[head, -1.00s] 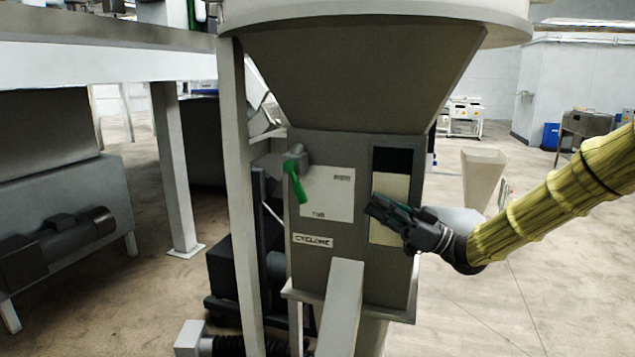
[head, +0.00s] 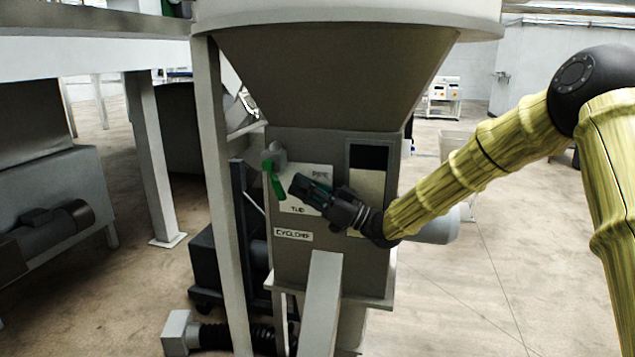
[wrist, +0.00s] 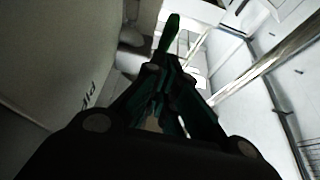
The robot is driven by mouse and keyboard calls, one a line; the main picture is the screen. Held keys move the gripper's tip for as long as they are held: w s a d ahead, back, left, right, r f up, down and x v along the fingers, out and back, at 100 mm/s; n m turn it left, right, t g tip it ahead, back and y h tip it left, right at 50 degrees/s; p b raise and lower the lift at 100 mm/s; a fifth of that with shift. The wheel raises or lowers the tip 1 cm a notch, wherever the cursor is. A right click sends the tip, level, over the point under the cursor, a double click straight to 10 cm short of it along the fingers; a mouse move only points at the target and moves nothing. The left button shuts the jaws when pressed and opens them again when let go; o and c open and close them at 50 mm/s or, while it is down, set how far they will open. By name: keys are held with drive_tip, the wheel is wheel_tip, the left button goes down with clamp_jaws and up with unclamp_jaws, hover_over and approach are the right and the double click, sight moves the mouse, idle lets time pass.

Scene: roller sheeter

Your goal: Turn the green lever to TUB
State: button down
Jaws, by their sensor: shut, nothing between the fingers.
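The green lever (head: 275,180) hangs down from a grey round hub (head: 273,155) at the upper left of the grey box under the hopper. It tilts slightly, with its lower end toward the right. A white label plate (head: 306,178) beside it reads "PIPE" at the upper right and "TUB" at the bottom. My gripper (head: 293,184) is shut and empty in front of the plate, just right of the lever. In the wrist view the lever (wrist: 169,33) shows beyond the fingertips (wrist: 160,65). I cannot tell whether the fingers touch it.
The large hopper (head: 335,75) overhangs the box. A white post (head: 217,200) stands left of the lever. A "CYCLONE" plate (head: 294,235) sits below, and a sloping white beam (head: 320,300) juts out in front. Open floor (head: 470,290) lies to the right.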

sight(284, 193)
drive_tip(key=shift+w+a+f, duration=0.1)
drive_tip(key=shift+a+f, duration=0.05)
drive_tip(key=shift+a, duration=0.2)
drive_tip(key=shift+f, duration=0.1)
drive_tip(key=shift+a+f+y+b, duration=0.25)
drive_tip(key=shift+f+y+b, duration=0.2)
drive_tip(key=shift+b, duration=0.75)
drive_tip(key=y+b, duration=0.1)
drive_tip(key=b, duration=0.2)
drive_tip(key=a+f+t+y+b, duration=0.1)
drive_tip(key=b, duration=0.1)
drive_tip(key=shift+w+a+f+b, duration=0.1)
drive_tip(key=shift+w+f+b, duration=0.1)
drive_tip(key=shift+w+b, duration=0.15)
drive_tip(key=shift+a+f+b, duration=0.1)
drive_tip(key=shift+a+b, duration=0.3)
drive_tip(key=shift+b, duration=0.3)
